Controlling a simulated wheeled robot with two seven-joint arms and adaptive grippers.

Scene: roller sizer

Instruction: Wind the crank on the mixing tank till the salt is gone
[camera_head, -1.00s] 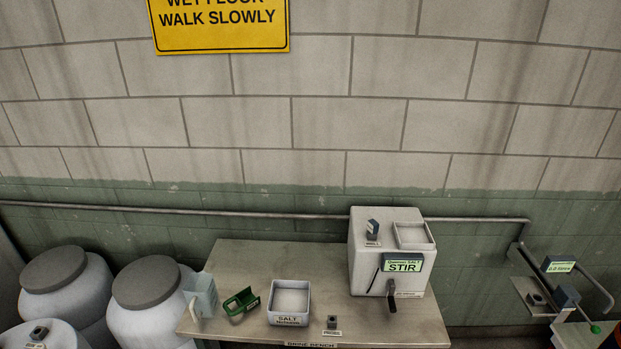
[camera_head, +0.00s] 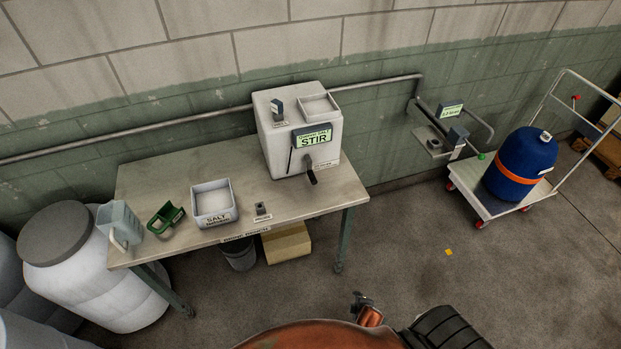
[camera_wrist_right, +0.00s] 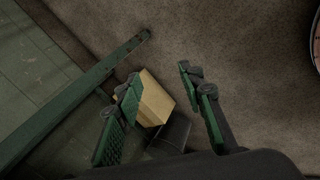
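The mixing tank (camera_head: 271,155) is a pale box at the back right of the bench, with a green-lit STIR display (camera_head: 312,138). Its crank (camera_head: 312,177) has a dark handle hanging down at the lower front. An open square top (camera_head: 319,106) shows a pale inside; whether salt is in it I cannot tell. My right gripper (camera_head: 364,304) is low in front of the bench, well away from the crank and partly hidden. In the right wrist view its green-padded fingers (camera_wrist_right: 160,98) are apart and empty. My left gripper is out of view.
The bench (camera_head: 150,185) holds a salt bin (camera_head: 213,220), a green scoop (camera_head: 165,218) and a jug (camera_head: 119,222). A box (camera_head: 288,243) and bucket (camera_head: 239,257) are underneath. A trolley (camera_head: 500,207) with a blue drum (camera_head: 520,165) stands right.

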